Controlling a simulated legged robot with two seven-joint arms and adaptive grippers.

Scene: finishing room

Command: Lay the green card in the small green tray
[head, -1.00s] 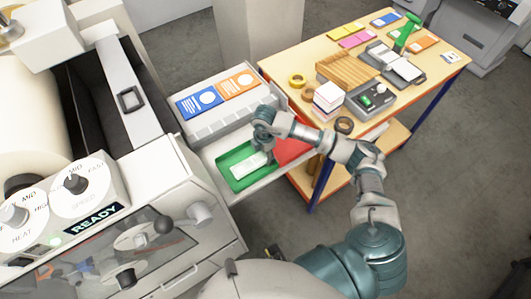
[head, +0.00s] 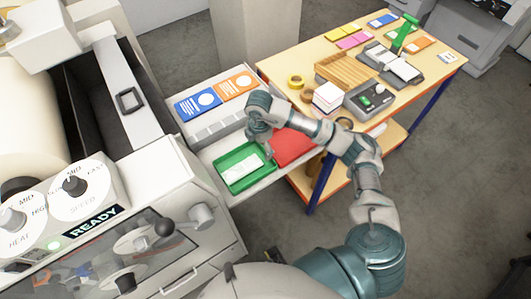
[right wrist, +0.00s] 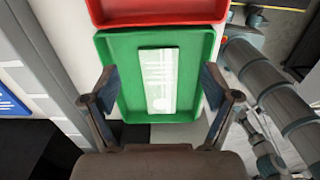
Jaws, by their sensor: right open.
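The small green tray (head: 228,162) sits on the white shelf of the machine, next to the red tray (head: 292,148). The green card (head: 243,170), pale with light print, lies flat inside the green tray. In the right wrist view the card (right wrist: 159,80) lies within the rim of the green tray (right wrist: 122,60), touching neither finger. My left gripper is out of view.
A blue card (head: 198,105) and an orange card (head: 237,84) rest in the grey rack behind the trays. The machine's control panel (head: 75,205) fills the left.

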